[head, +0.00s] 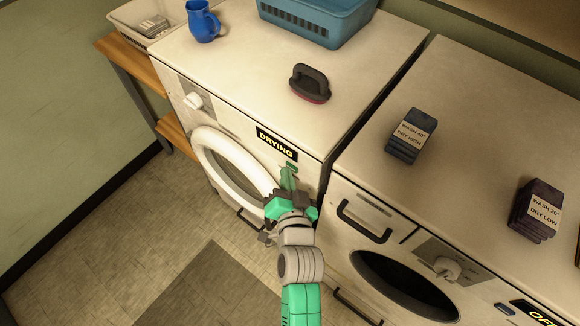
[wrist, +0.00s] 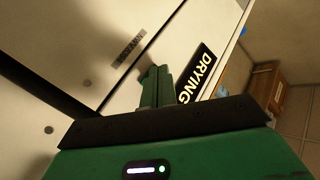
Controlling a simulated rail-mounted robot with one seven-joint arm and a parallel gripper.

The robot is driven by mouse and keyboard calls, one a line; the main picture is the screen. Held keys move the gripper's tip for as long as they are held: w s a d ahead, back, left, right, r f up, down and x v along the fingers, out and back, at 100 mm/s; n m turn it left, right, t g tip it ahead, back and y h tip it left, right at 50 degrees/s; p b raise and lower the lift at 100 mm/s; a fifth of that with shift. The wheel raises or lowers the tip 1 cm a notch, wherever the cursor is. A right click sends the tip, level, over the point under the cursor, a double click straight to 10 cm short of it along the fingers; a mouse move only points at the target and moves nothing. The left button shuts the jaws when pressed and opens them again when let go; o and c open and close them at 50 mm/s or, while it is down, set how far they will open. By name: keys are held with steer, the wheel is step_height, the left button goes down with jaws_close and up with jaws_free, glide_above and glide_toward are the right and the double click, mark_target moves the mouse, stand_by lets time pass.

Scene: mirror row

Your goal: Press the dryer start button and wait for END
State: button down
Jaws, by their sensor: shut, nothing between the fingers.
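The dryer (head: 300,130) is the left white machine, with a round door (head: 228,163) that looks shut. Its display (head: 276,144) reads DRYING in yellow on black, and the display also shows in the wrist view (wrist: 197,75). My gripper (head: 288,170) is shut and empty, with its fingertips at the dryer's front just below and right of the display. In the wrist view my gripper (wrist: 153,73) points at the panel beside the display. The start button is not visible; the fingers may cover it. I cannot tell whether they touch the panel.
A washer (head: 400,262) with a dark open drum stands right, its display (head: 538,312) partly cut off. Labelled dark cloth stacks (head: 408,140) (head: 536,212) lie on it. A brush (head: 310,84), blue mug (head: 203,22) and blue basket (head: 318,22) stand on the dryer. The floor (head: 110,240) at left is clear.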

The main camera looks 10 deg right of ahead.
steer(key=s+a+p, duration=0.5)
steer(key=p, duration=0.5)
steer(key=shift+p, duration=0.35)
steer(key=shift+s, duration=0.15)
stand_by(0.5)
steer(key=s+a, duration=0.6)
stand_by(0.6)
steer(key=shift+s, duration=0.1)
